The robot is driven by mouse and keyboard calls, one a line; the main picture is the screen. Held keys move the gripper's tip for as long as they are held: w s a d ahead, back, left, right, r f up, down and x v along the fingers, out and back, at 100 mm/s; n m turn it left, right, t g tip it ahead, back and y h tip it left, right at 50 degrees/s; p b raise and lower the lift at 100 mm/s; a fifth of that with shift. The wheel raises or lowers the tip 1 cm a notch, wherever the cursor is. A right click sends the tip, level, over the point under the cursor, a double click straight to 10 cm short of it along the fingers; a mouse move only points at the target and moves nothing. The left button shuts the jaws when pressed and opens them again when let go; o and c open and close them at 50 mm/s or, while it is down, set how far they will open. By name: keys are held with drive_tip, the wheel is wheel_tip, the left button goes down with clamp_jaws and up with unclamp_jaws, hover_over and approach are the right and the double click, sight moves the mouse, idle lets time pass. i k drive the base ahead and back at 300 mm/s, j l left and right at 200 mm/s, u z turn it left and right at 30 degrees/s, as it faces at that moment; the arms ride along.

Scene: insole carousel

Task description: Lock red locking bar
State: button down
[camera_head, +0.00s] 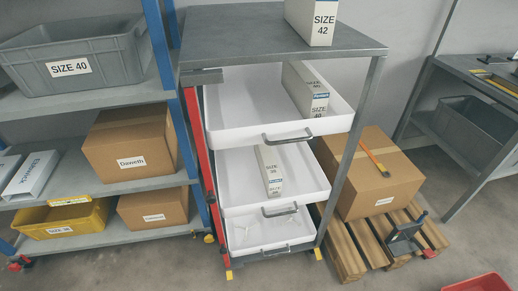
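The red locking bar (197,145) stands nearly upright along the left front edge of a grey metal cabinet (260,28). It runs from just under the cabinet top down towards the floor, beside the white drawers. A grey bracket (202,76) sits near its upper end. The top drawer (225,100) and the middle drawer (238,172) are pulled out. The bottom drawer (245,238) shows below them; how far it is out is hard to tell. I cannot tell whether the bar is latched. My gripper is not in view.
White boxes stand on the cabinet and in the top two drawers. A blue-posted shelf (90,90) with bins and cartons is close on the left. A carton (375,185) on a wooden pallet (350,250) is on the right. A red bin (480,284) is at the lower right.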

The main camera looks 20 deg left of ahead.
sight(190, 94)
drive_tip(key=j, duration=1.6)
